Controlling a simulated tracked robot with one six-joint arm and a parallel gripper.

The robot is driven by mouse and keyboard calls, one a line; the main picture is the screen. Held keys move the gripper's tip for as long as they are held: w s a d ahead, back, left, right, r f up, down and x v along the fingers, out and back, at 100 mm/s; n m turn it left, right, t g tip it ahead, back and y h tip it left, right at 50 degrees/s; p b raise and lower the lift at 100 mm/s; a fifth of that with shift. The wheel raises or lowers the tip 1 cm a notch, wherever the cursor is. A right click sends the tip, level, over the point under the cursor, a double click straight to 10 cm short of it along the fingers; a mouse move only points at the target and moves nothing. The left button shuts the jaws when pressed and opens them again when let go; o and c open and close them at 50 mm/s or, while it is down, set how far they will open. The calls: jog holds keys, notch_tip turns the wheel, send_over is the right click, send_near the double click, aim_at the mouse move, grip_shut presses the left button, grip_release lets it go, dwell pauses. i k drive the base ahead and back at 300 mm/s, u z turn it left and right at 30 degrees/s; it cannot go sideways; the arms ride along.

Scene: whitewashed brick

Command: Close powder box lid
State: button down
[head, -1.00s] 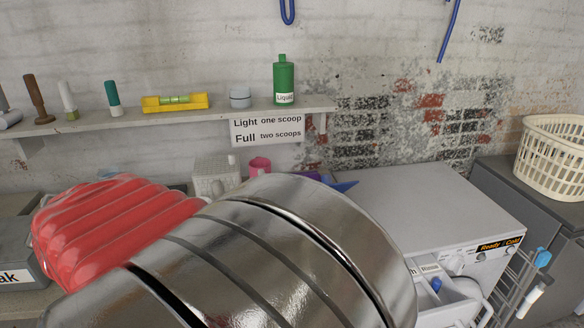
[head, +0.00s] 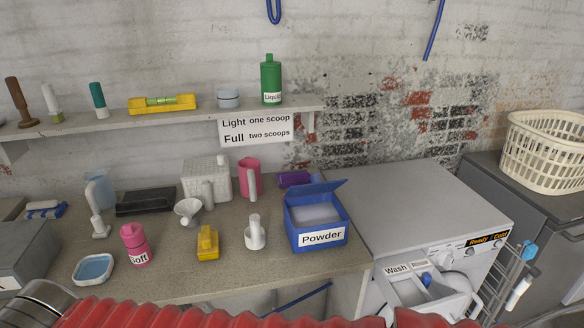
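The blue powder box (head: 318,232), labelled "Powder", stands on the counter beside the washing machine. Its blue lid (head: 318,190) is open, tilted up along the back edge. Pale powder shows inside the box. My gripper is not in view. Only red ribbed and silver parts of my arm show along the bottom edge of the head view, in front of the counter and apart from the box.
A white cup (head: 255,234), a yellow item (head: 207,243), a funnel (head: 188,210) and a pink jug (head: 250,178) stand left of the box. A purple item (head: 294,179) lies behind it. The washing machine (head: 425,215) is on the right, its drawer (head: 415,288) open.

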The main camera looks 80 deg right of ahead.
aim_at(316, 187)
jog(key=k, duration=1.35)
jog(key=u, duration=0.15)
jog(key=i, duration=1.35)
jog(key=z, duration=0.65)
jog(key=i, duration=0.55)
jog(key=z, duration=0.35)
